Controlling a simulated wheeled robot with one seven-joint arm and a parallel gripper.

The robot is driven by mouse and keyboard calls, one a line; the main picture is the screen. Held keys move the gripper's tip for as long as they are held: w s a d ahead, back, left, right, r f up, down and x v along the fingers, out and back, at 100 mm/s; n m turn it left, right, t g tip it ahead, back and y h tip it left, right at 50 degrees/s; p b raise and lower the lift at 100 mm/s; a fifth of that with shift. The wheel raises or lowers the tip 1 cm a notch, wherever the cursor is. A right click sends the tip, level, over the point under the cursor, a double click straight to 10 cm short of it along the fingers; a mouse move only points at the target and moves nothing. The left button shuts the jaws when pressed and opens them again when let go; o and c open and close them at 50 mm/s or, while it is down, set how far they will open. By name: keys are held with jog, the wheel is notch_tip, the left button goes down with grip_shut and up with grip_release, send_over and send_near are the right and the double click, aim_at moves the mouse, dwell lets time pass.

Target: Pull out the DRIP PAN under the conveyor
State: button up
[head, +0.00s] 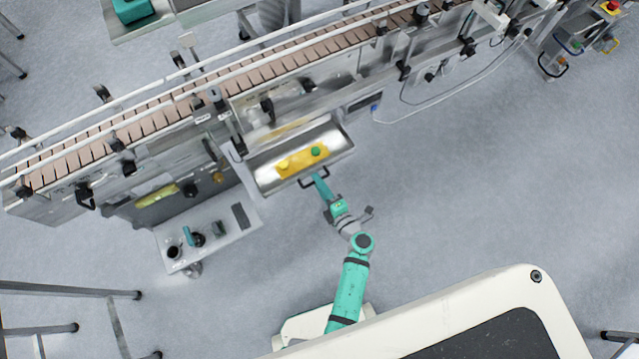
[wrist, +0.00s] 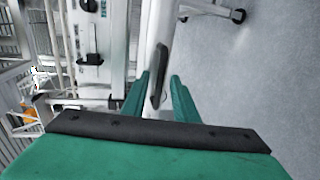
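The drip pan (head: 262,176) is a shiny metal tray that juts out from under the conveyor (head: 130,133) in the head view. A yellow piece (head: 290,166) with a green knob lies in it. A black bar handle (head: 314,183) is on the pan's front side. My gripper (head: 319,179) is at this handle. In the wrist view the dark handle (wrist: 160,75) shows between the two green fingers of my gripper (wrist: 160,78), with gaps visible on both sides. The fingers are apart. Contact with the handle cannot be made out.
A small side table (head: 225,237) with a dark cup and other small items stands left of the pan. A white hose (head: 430,112) runs along the machine on the right. Metal frame legs (head: 70,291) are at lower left. The floor right of my arm is clear.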

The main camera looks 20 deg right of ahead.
jog(key=v, duration=1)
jog(key=shift+s, duration=0.35)
jog(key=shift+r, duration=0.1)
jog(key=s+a+r+m+h, duration=0.1)
jog(key=s+a+r+m, duration=0.6)
jog(key=r+m, duration=0.3)
jog(key=s+a+r+m+h, duration=0.2)
jog(key=s+a+r+m, duration=0.6)
jog(key=r, duration=0.4)
jog(key=shift+s+m, duration=0.75)
jog(key=shift+m, duration=0.35)
